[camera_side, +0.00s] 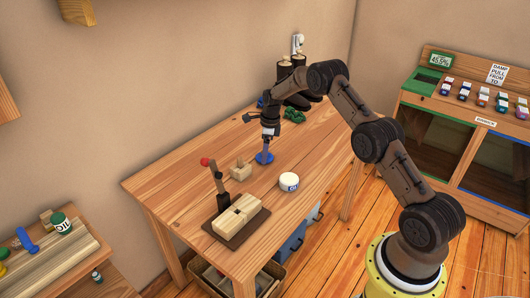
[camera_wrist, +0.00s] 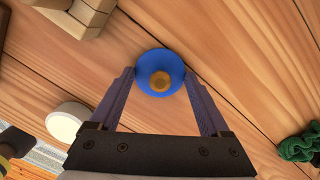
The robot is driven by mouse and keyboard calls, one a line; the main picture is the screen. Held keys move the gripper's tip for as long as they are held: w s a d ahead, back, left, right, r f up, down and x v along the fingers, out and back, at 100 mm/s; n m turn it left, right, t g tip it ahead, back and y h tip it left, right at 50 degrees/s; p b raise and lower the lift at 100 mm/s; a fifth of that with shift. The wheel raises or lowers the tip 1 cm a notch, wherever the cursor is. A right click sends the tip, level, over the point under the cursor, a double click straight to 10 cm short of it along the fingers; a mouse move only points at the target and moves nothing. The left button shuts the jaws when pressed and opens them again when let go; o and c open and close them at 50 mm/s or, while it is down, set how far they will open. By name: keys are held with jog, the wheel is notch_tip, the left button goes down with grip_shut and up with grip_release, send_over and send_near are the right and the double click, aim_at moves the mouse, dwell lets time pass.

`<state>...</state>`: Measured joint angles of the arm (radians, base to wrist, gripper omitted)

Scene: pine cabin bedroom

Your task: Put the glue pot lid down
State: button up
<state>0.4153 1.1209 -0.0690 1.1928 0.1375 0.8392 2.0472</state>
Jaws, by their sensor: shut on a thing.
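The glue pot lid appears to be the round blue disc with a small tan knob in the wrist view (camera_wrist: 147,61); it shows in the side view (camera_side: 264,158) near the tabletop. My gripper (camera_side: 266,151) points down with its fingers shut on opposite sides of the lid, as the wrist view (camera_wrist: 160,76) shows. I cannot tell whether the lid touches the table or hangs just above it. A white round pot with a blue mark (camera_side: 289,182) stands apart from the lid, nearer the table's front edge; its pale top shows in the wrist view (camera_wrist: 68,120).
On the wooden table (camera_side: 160,187), a small wooden block (camera_side: 240,171) stands left of the lid. A green cloth (camera_side: 294,116) lies behind. Bare wood surrounds the lid.

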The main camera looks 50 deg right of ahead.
aim_at(269, 157)
jog(key=shift+f, duration=0.25)
jog(key=o, duration=1.2)
jog(key=shift+c, duration=0.2)
notch_tip(269, 157, up, 12)
jog(key=s+r, duration=0.1)
jog(key=s+a+r+n+t+h, duration=0.1)
jog(key=s+a+r+n, duration=0.65)
jog(key=r, duration=0.25)
jog(key=s+a+r+n+t, duration=0.1)
jog(key=s+a+r+n, duration=0.65)
jog(key=r, duration=0.25)
jog(key=s+a+f+n+t, duration=0.1)
jog(key=s+a+n, duration=0.2)
jog(key=s+n, duration=0.4)
jog(key=s+a+f+n+t, duration=0.1)
jog(key=s+a+n, duration=0.3)
jog(key=s, duration=1.2)
jog(key=n, duration=0.3)
jog(key=shift+s+f, duration=0.15)
jog(key=shift+s, duration=0.05)
